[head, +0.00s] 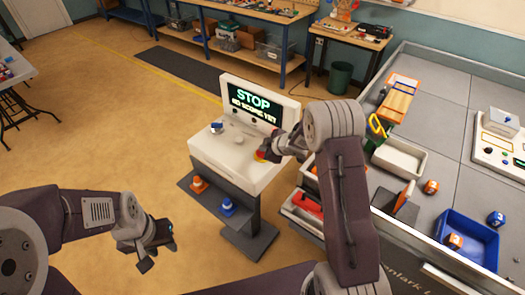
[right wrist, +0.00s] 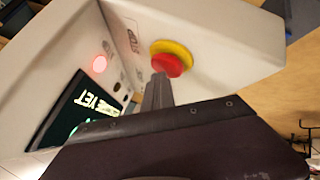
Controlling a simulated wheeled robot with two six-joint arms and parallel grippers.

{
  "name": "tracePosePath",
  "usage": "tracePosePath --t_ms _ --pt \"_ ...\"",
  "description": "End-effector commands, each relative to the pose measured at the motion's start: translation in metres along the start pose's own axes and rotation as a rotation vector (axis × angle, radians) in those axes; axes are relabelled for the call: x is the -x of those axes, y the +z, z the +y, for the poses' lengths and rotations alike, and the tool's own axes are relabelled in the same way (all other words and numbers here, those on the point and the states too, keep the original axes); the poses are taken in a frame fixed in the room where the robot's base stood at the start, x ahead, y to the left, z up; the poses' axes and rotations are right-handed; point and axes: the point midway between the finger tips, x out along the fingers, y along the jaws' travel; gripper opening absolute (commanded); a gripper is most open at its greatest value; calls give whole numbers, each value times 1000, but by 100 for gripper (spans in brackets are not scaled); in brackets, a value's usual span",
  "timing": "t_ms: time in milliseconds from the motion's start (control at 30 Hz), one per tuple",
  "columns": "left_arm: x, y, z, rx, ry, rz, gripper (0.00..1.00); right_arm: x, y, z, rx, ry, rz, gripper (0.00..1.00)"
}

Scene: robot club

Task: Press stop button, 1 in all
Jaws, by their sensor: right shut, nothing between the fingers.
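The stop button is a red cap on a yellow ring on the white console (head: 215,160). In the right wrist view the red stop button (right wrist: 168,65) shows just beyond my fingertips.
The console's screen (head: 252,103) reads STOP in green. A red light (right wrist: 99,64) glows on its panel. A grey table with bins, including a blue bin (head: 470,229), stands at right. Floor at left is clear.

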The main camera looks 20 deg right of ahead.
Motion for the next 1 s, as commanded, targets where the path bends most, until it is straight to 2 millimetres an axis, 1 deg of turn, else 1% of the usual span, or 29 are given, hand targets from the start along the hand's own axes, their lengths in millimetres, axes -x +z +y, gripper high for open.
tracePosePath --t_ms 33,167,467,567,1000 --pt "7 -1 0 0 0 0 36 4 -3 3 0 -1 -1 0" --pt "14 -2 0 0 0 0 36 9 -6 7 0 0 -1 0" --pt "13 -1 0 0 0 0 36 9 -6 7 0 1 0 0" --pt "17 -2 0 0 0 0 36 11 -8 9 0 1 1 0" --pt "61 -6 1 0 0 0 36 42 -30 31 0 1 1 0"
